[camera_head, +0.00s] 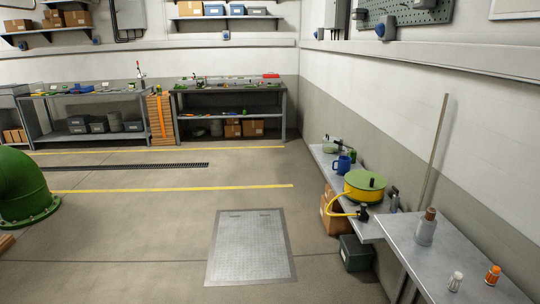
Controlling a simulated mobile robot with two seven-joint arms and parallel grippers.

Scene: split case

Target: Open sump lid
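The sump lid (248,252) is a flat, light grey metal plate with a patterned surface, set flush in the floor at the bottom middle. A darker frame runs around it. It lies closed. Two small dark slots or handles show near its far edge. Neither of my grippers shows in the head view.
A dark bin (355,253) stands below. A green pipe (22,190) stands at left. Floor around the lid is clear.

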